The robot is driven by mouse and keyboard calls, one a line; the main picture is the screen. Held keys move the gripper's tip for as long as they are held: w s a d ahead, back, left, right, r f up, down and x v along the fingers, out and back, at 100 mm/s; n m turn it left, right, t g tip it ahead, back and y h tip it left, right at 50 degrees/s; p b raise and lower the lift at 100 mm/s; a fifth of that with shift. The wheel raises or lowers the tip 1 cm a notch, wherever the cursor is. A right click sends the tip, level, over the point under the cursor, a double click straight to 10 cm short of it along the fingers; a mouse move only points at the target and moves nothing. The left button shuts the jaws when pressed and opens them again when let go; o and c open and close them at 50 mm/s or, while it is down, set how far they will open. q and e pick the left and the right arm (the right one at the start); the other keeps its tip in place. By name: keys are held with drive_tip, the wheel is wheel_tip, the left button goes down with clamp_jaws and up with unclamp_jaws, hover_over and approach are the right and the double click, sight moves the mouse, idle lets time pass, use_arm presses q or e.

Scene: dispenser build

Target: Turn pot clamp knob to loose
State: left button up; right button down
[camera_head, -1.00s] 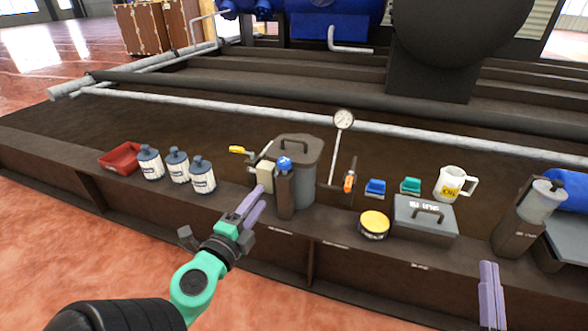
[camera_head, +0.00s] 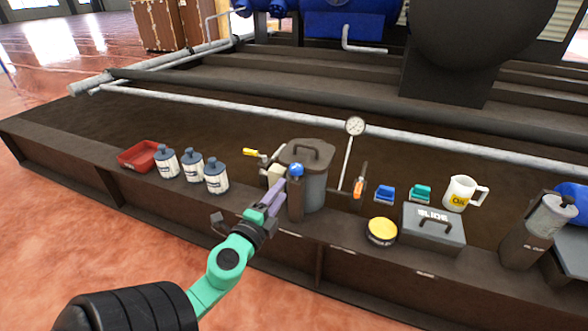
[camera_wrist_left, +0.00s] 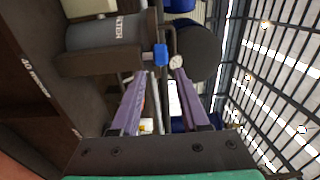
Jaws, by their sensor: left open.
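The blue clamp knob (camera_head: 296,170) sits on top of a dark upright post (camera_head: 296,201) in front of the grey lidded pot (camera_head: 314,190). My left gripper (camera_head: 279,188) is just left of the post, its purple fingers pointing up toward the knob. In the left wrist view the knob (camera_wrist_left: 160,55) appears between the lines of the two open fingers (camera_wrist_left: 160,75), just beyond their tips. The fingers look empty, and I cannot tell whether they touch the knob. My right gripper is out of view.
White bottles (camera_head: 191,167) and a red tray (camera_head: 139,156) stand to the left. A gauge (camera_head: 355,126), a yellow-topped tin (camera_head: 381,231), a grey box (camera_head: 434,230) and a white mug (camera_head: 461,193) stand to the right. A pale block (camera_head: 277,175) is close behind the fingers.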

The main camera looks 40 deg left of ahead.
sight(294, 173)
use_arm(q)
drive_tip(key=p+x, duration=0.1)
drive_tip(key=x, duration=0.8)
drive_tip(key=shift+w+p, duration=0.15)
drive_tip(key=shift+p, duration=0.25)
clamp_jaws()
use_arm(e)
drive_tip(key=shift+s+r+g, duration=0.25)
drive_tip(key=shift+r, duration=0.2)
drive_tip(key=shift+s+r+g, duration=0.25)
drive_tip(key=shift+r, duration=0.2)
